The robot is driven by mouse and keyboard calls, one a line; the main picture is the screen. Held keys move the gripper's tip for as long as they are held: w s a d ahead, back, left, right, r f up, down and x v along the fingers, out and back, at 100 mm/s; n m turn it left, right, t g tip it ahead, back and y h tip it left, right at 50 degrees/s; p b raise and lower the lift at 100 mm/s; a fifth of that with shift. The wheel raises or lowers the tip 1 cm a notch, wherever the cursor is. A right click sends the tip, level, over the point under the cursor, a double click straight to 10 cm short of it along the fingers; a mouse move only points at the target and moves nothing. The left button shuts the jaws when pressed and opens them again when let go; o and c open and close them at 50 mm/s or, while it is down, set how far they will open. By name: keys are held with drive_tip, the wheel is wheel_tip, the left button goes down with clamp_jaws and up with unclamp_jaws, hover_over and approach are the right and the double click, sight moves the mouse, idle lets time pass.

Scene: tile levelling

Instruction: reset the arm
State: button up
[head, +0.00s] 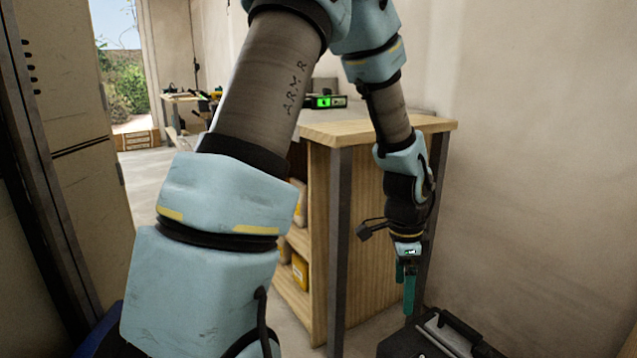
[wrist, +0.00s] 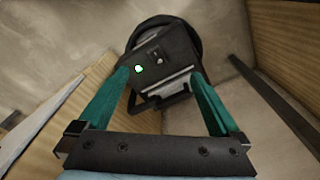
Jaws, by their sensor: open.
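My gripper (head: 406,273) hangs from my arm in the right part of the head view, pointing down beside the end of a wooden bench. In the wrist view my gripper (wrist: 165,85) has its two green fingers spread apart, with nothing held between them. Beyond the fingers is a dark device (wrist: 163,57) with a small green light and a round black part behind it. I cannot tell how far below the fingertips it is.
The wooden bench (head: 362,230) with dark metal legs stands close to my gripper, with yellow items on its shelves. A black case (head: 440,335) lies on the floor below. A green-lit device (head: 325,102) sits on the bench top. A plain wall (head: 540,150) bounds the right.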

drive_tip(key=s+a+r+n+t+p, duration=0.1)
drive_tip(key=a+r+n, duration=0.3)
drive_tip(key=a+n, duration=0.65)
drive_tip(key=s+a+r+n+t, duration=0.1)
drive_tip(key=a+r+n, duration=0.5)
drive_tip(key=a, duration=0.8)
wheel_tip(320, 180, up, 22)
drive_tip(key=n+p, duration=0.1)
drive_tip(key=p, duration=2.3)
drive_tip(key=shift+d+r+y, duration=0.15)
drive_tip(key=shift+d+y, duration=0.15)
drive_tip(key=shift+y, duration=0.1)
